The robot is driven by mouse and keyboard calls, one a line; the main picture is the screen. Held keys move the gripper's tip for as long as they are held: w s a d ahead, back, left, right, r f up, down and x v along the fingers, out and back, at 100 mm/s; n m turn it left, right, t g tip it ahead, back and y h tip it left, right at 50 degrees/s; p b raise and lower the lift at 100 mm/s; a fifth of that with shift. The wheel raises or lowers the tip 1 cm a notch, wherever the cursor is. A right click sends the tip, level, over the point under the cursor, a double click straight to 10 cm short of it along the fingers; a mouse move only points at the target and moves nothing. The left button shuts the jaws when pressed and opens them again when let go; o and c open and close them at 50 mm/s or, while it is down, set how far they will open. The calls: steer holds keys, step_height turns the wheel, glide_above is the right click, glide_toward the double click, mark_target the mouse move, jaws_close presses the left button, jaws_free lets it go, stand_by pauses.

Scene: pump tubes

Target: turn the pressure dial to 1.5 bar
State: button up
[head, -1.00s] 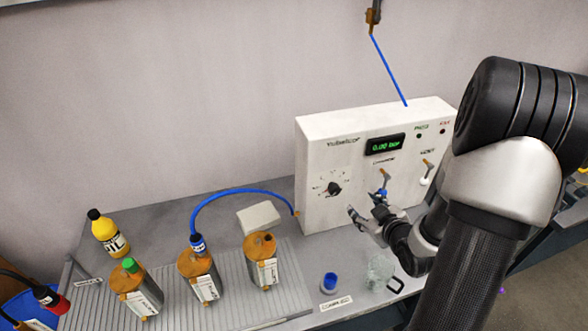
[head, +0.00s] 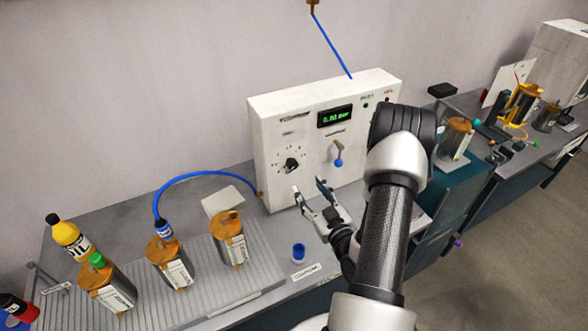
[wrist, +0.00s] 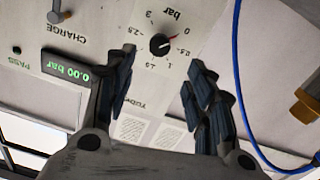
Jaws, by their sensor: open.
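The pressure dial (head: 291,165) is a black round knob on the front of the white box (head: 275,120). The box's display (head: 334,116) reads 0.00 bar, also in the wrist view (wrist: 72,73). My gripper (head: 310,187) is open and empty in front of the panel, below and right of the dial in the head view. In the wrist view the dial appears between and beyond the spread fingertips (wrist: 160,62), apart from them.
The charge lever (head: 337,150) with a blue end is right of the dial. A blue tube (head: 190,178) curves from the box's left side to a canister (head: 168,258). A blue cup (head: 298,253) stands in front of the box. Several canisters stand at left.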

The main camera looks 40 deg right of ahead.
mark_target(294, 167)
steer(key=b+x, duration=0.1)
steer(key=x, duration=0.9)
steer(key=shift+w+d, duration=0.1)
steer(key=shift+w, duration=0.25)
steer(key=shift+c, duration=0.5)
steer(key=c, duration=1)
steer(key=shift+o, duration=0.2)
